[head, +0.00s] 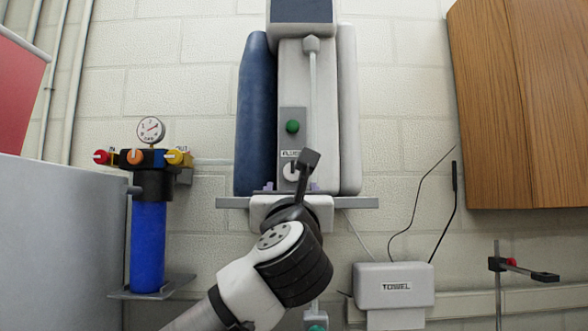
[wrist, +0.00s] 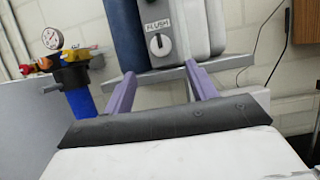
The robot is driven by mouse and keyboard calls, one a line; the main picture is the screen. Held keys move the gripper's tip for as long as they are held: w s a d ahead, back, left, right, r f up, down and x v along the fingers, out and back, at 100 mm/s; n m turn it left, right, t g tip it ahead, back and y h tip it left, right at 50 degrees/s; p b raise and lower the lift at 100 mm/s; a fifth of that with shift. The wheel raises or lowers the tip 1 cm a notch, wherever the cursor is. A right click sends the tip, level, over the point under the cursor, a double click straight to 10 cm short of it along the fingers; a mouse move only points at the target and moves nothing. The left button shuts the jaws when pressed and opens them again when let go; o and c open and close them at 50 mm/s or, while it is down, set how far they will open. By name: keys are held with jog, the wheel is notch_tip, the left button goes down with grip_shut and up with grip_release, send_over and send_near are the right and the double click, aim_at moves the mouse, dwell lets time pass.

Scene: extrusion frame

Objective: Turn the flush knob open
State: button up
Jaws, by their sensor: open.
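The flush knob (head: 291,171) is a round white knob on a grey panel, below a small label, in the middle of the head view. In the wrist view the knob (wrist: 160,44) sits under the label "FLUSH", with its dark pointer line close to upright. My gripper (wrist: 160,76) is open and empty, its two purple fingers spread apart below the knob in the picture. In the head view my gripper (head: 289,187) is mostly hidden behind my wrist, just under the knob. No contact with the knob is visible.
A green knob (head: 292,126) is above on the same panel. A grey shelf bar (head: 232,202) runs below the unit. A blue filter (head: 148,245) with gauge (head: 151,130) stands left.

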aim_at(293, 173)
jog(key=p+x, duration=0.4)
jog(key=x, duration=0.5)
jog(key=shift+w+d+r, duration=0.1)
jog(key=shift+w+r, duration=0.15)
jog(key=shift+r, duration=0.05)
jog(key=shift+w, duration=0.45)
jog(key=c, duration=1)
